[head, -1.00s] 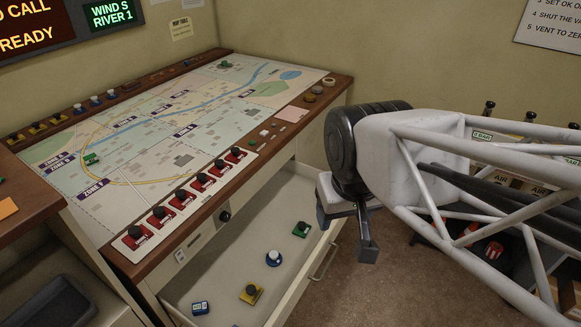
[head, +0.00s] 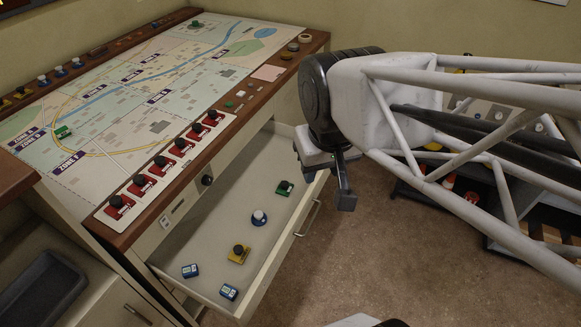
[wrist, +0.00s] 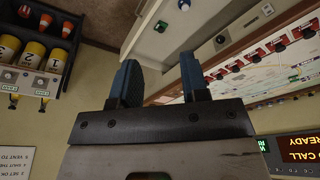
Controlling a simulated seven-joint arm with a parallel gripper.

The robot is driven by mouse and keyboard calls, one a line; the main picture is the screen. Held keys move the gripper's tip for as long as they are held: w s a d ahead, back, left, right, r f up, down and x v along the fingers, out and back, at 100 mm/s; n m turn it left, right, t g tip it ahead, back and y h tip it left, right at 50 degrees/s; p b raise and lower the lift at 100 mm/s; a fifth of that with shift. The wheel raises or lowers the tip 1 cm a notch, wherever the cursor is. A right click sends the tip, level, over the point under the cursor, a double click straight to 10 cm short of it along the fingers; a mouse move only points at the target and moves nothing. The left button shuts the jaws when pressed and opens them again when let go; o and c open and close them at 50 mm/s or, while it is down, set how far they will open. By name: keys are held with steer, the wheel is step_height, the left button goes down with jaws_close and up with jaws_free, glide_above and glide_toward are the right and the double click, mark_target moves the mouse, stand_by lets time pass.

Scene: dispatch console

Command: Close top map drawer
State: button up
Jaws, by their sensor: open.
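The top map drawer (head: 220,243) is pulled out below the map table (head: 100,110) in the head view. It holds a green, a white-and-blue and a yellow game piece and two small blue boxes. Its front has a bar handle (head: 308,218) on the right. My gripper (head: 336,180) is above and just beyond the far end of the drawer front, apart from the handle as far as I can tell. In the wrist view my gripper (wrist: 160,82) has its two fingers spread with nothing between them. Part of the drawer (wrist: 172,35) shows past the fingertips.
Red-based knobs (head: 165,165) line the table's near edge above the drawer. A dark tray (head: 42,290) lies at lower left. A dark shelf (head: 440,190) with bottles stands at right; the wrist view shows yellow cylinders (wrist: 32,55) there. The floor (head: 390,270) before the drawer is clear.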

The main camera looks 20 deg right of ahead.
steer(key=shift+w+f+m+g, duration=0.3)
steer(key=shift+w+f, duration=0.05)
steer(key=shift+w, duration=0.15)
jaws_close()
steer(key=w+d+f+m+g+y, duration=0.1)
steer(key=w+d+f+m+y, duration=0.5)
steer(key=w+f, duration=0.4)
steer(key=w+d+f+m+g+y, duration=0.1)
steer(key=w+d+f+m+y, duration=0.55)
steer(key=w+f, duration=0.4)
steer(key=w+d+f+m+t, duration=0.2)
steer(key=d+f+m+t, duration=0.4)
steer(key=d+f, duration=0.4)
steer(key=w+d+f+m+t, duration=0.1)
steer(key=d+f+m+t, duration=0.5)
steer(key=d+f, duration=0.4)
step_height(320, 180, down, 4)
steer(key=shift+w+f+m+t, duration=0.1)
steer(key=shift+w+m+t, duration=0.3)
steer(key=shift+m, duration=0.45)
